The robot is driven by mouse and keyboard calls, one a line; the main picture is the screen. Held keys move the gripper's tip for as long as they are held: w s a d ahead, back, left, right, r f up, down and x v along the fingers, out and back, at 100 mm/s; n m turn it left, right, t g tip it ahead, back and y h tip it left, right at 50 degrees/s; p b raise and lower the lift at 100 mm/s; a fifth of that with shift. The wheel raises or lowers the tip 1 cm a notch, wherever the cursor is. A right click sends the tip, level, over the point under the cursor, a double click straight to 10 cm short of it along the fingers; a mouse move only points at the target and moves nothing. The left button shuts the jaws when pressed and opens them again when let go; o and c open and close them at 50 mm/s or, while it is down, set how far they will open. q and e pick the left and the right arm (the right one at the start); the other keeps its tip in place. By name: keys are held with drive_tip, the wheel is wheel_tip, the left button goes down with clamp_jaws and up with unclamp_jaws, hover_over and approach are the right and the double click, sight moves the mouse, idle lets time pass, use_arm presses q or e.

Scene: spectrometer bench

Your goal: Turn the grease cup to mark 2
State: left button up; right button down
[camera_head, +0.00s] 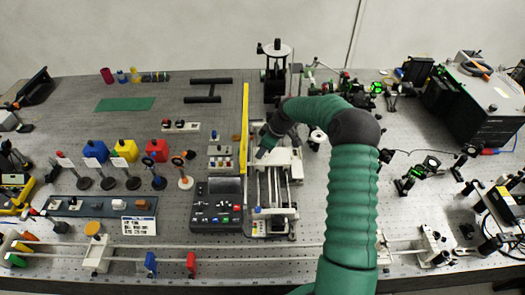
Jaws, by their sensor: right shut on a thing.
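My right arm rises from the bottom edge and bends left over the white linear stage (270,200) in the middle of the bench. My right gripper (262,152) points down and left at the stage's far end, beside the yellow upright strip. It is shut on a small part there, which I take to be the grease cup. The cup and its marks are hidden by the gripper or too small to make out, so I cannot read its setting. My left gripper is not in view.
A yellow strip (244,130) stands just left of my gripper. A dark control box (217,204) with buttons is left of the stage. A black column (275,75) stands behind. Green-lit optics (377,88) crowd the right. Bare bench lies around the green mat (125,104).

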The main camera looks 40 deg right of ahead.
drive_tip(key=shift+a+f, duration=0.1)
drive_tip(key=shift+a, duration=0.05)
drive_tip(key=shift+s+d+m, duration=0.15)
drive_tip(key=shift+d+m, duration=0.05)
drive_tip(key=shift+m, duration=0.4)
drive_tip(key=m+h, duration=0.1)
drive_tip(key=m+b, duration=0.1)
drive_tip(key=m, duration=0.1)
drive_tip(key=shift+a+h, duration=0.25)
drive_tip(key=shift+h, duration=0.15)
drive_tip(key=m+h, duration=0.1)
drive_tip(key=m, duration=0.2)
drive_tip(key=shift+m+h, duration=0.6)
drive_tip(key=shift+m, duration=1.3)
drive_tip(key=c, duration=1.4)
unclamp_jaws()
drive_tip(key=shift+o, duration=0.2)
